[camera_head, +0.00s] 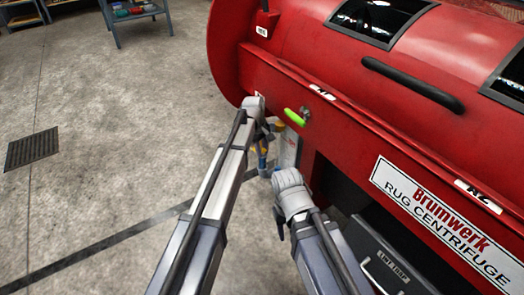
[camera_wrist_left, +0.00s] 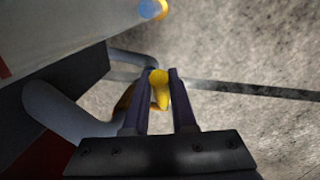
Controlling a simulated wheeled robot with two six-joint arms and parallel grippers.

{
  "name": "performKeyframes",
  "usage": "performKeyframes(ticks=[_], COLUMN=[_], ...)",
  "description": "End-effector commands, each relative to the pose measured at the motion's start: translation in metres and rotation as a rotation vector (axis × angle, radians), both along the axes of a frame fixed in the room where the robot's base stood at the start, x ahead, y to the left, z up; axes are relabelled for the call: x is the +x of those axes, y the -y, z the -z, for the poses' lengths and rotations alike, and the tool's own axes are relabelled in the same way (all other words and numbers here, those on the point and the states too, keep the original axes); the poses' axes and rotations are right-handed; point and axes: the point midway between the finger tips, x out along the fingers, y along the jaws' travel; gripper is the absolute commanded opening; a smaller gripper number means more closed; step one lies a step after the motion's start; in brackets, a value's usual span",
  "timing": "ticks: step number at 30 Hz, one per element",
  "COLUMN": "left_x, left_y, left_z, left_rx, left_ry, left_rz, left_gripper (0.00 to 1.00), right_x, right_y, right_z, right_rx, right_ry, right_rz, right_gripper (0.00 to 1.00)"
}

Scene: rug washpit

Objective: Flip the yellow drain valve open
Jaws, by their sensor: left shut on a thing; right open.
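The yellow drain valve handle (camera_wrist_left: 159,88) shows in the left wrist view between the two dark fingers of my left gripper (camera_wrist_left: 161,82), which is shut on it. The handle is a short, rounded yellow lever. A grey pipe (camera_wrist_left: 60,112) bends close by, and an orange-yellow part shows behind the left finger. In the head view my left gripper (camera_head: 265,132) is beside the lower edge of the red machine, and its wrist hides most of the valve. My right gripper (camera_head: 281,215) is open and lower, in front of the machine, with its fingers mostly hidden.
The red rug centrifuge (camera_head: 300,85) fills the right side, with a bright green lever (camera_head: 294,118) close to my left wrist. A dark drawer-like box (camera_head: 385,260) is at the lower right. A floor grate (camera_head: 32,149) lies at the left.

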Motion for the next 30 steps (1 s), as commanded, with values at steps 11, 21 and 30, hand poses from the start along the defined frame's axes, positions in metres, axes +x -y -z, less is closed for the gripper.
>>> performKeyframes(ticks=[11, 21, 30], left_x=[0.027, 0.034, 0.033], left_y=[-0.015, -0.024, -0.024], left_z=[-0.023, -0.034, -0.034], left_rx=[-0.170, -0.292, -0.292], left_ry=[-0.234, -0.400, -0.400], left_rz=[-0.004, 0.000, -0.001], left_gripper=[0.00, 0.00, 0.28], right_x=[0.000, 0.000, 0.000], right_y=[0.000, 0.000, 0.000], right_z=[-0.016, -0.010, -0.010], right_rx=[0.000, 0.000, 0.000], right_ry=[-0.001, -0.001, -0.001], right_rz=[0.000, 0.000, 0.000], right_gripper=[0.50, 0.50, 0.50])
